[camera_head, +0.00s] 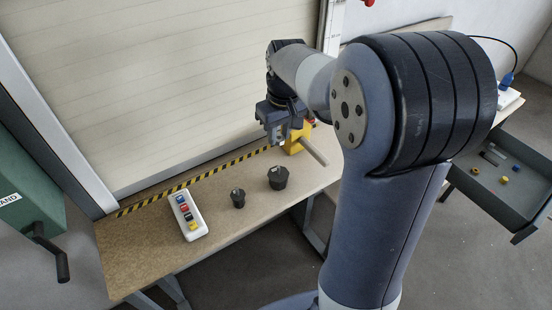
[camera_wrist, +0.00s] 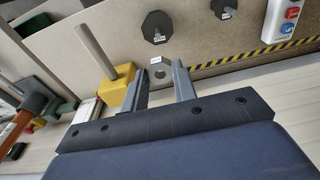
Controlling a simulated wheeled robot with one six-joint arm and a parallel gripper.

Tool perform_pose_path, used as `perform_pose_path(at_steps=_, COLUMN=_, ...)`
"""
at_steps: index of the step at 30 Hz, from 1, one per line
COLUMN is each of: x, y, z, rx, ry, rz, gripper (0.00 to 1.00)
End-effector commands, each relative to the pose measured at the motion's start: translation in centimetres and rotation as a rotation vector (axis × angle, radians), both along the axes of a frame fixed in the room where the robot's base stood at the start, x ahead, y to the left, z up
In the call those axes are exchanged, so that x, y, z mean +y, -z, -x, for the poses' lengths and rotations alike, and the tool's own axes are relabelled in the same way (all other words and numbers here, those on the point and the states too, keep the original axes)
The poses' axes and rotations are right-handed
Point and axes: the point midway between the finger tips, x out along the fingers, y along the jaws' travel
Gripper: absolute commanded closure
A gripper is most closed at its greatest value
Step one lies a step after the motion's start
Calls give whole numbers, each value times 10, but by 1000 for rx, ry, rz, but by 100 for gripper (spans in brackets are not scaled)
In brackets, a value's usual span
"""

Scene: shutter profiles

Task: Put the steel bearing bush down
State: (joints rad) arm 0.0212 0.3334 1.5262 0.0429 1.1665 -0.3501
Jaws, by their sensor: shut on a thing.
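My gripper (camera_head: 274,126) is shut on the steel bearing bush, in front of the cream shutter and just left of the yellow block. The grey ring-shaped bush shows between the fingertips in the wrist view (camera_wrist: 160,65), with its round hole facing the camera. In the head view only a small light grey patch of the bush (camera_head: 279,132) shows below the jaws. The yellow block (camera_head: 296,141) carries a grey rod that slants up. I cannot tell whether the bush touches the bench.
The bench (camera_head: 150,258) bears a small dark plug (camera_head: 238,198), a larger dark plug (camera_head: 278,178) and a white button box (camera_head: 189,215). A yellow-black strip (camera_head: 215,170) runs along the shutter. Bare bench lies around the plugs. A grey tray (camera_head: 483,195) with small parts stands right.

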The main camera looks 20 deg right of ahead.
Motion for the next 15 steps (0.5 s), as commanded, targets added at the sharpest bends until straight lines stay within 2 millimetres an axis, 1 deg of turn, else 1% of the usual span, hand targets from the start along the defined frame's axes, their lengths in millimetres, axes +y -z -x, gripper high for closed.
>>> perform_pose_path(at_steps=1, x=0, y=11, z=1, rx=8, ry=0, rz=-1, gripper=95)
perform_pose_path(at_steps=4, x=0, y=30, z=1, rx=6, ry=0, rz=0, gripper=95)
perform_pose_path(at_steps=6, x=0, y=40, z=1, rx=6, ry=0, rz=0, gripper=95)
perform_pose_path(at_steps=11, x=0, y=55, z=1, rx=4, ry=0, rz=-1, gripper=95)
perform_pose_path(at_steps=15, x=0, y=75, z=1, rx=6, ry=1, rz=0, gripper=95)
